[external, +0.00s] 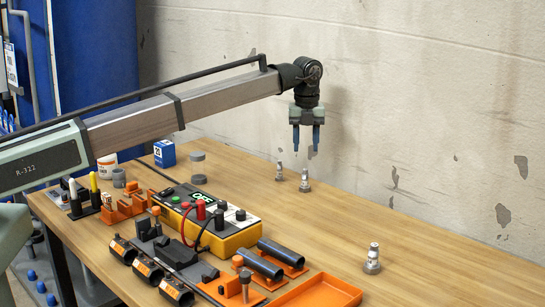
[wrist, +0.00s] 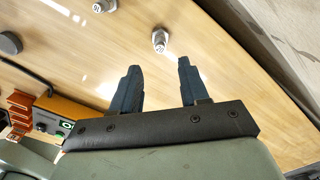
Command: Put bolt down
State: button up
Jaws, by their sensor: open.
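Three small silver bolts stand upright on the wooden table. Two are close together near the back wall, a nearer bolt (external: 305,182) and a farther bolt (external: 279,172). A third bolt (external: 373,259) stands alone at the front right. My gripper (external: 306,146) is above the back pair, pointing down, with its blue fingers apart and nothing between them. In the wrist view the open fingers (wrist: 159,68) are empty. One bolt (wrist: 160,41) shows just beyond the fingertips, and another bolt (wrist: 103,6) is cut by the top edge.
A yellow meter box (external: 228,238) with red and black leads stands mid-table. Orange holders with black pipes (external: 257,265) and an orange tray (external: 318,292) are at the front. Grey discs (external: 199,179) and a blue box (external: 165,153) lie behind. The table's right side is mostly clear.

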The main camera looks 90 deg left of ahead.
jog(key=shift+r, duration=0.8)
dwell(1.0)
jog(key=shift+o, duration=0.8)
